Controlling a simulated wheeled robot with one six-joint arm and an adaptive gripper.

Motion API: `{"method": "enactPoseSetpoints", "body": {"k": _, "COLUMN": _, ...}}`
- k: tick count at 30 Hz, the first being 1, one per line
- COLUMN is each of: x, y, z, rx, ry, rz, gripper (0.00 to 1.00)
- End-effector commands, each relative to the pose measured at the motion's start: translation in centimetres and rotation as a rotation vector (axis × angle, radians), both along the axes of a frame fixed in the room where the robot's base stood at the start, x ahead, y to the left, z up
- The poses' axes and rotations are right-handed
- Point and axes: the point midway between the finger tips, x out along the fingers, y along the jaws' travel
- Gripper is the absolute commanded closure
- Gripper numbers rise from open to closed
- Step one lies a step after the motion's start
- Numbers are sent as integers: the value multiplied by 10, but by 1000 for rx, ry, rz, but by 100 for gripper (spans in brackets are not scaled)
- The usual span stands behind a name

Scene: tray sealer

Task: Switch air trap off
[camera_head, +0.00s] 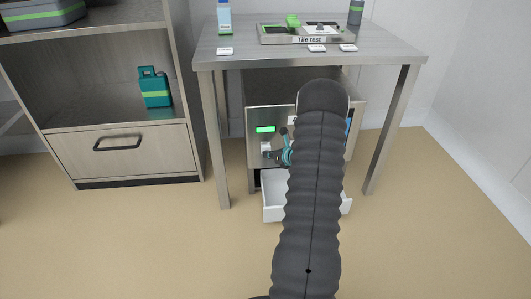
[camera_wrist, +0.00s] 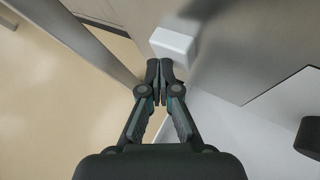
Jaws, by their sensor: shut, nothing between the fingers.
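A metal-fronted machine (camera_head: 258,118) stands under the table, with a lit green display on its front. A small white switch-like block (camera_head: 265,146) sits on that front below the display. It shows larger in the wrist view (camera_wrist: 172,43), just beyond the fingertips. No air trap label is readable. My gripper (camera_head: 271,155) is shut and empty, with its tips close to the lower edge of the block. In the wrist view, my gripper (camera_wrist: 160,69) has its fingertips together; I cannot tell whether they touch the block. My arm hides the machine's middle and right front.
An open white drawer (camera_head: 273,205) sticks out below the machine's front. The table (camera_head: 220,61) stands over the machine, its legs on both sides. A wooden shelf unit (camera_head: 120,165) with a teal canister (camera_head: 155,88) stands at left. The floor in front is clear.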

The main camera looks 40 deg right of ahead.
Motion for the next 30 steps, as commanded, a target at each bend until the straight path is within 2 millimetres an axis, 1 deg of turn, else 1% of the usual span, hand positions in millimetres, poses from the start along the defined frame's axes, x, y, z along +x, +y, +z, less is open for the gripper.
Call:
{"method": "enactPoseSetpoints", "body": {"k": 10, "x": 1, "y": 0, "z": 0, "rx": 0, "ry": 0, "rz": 0, "gripper": 100}}
{"method": "enactPoseSetpoints", "body": {"k": 18, "x": -8, "y": 5, "z": -1, "rx": 0, "ry": -1, "rz": 0, "gripper": 100}}
{"method": "enactPoseSetpoints", "body": {"k": 27, "x": -9, "y": 6, "z": 0, "rx": 0, "ry": -1, "rz": 0, "gripper": 100}}
{"method": "enactPoseSetpoints", "body": {"k": 30, "x": -12, "y": 7, "z": 0, "rx": 1, "ry": 0, "rz": 0, "gripper": 100}}
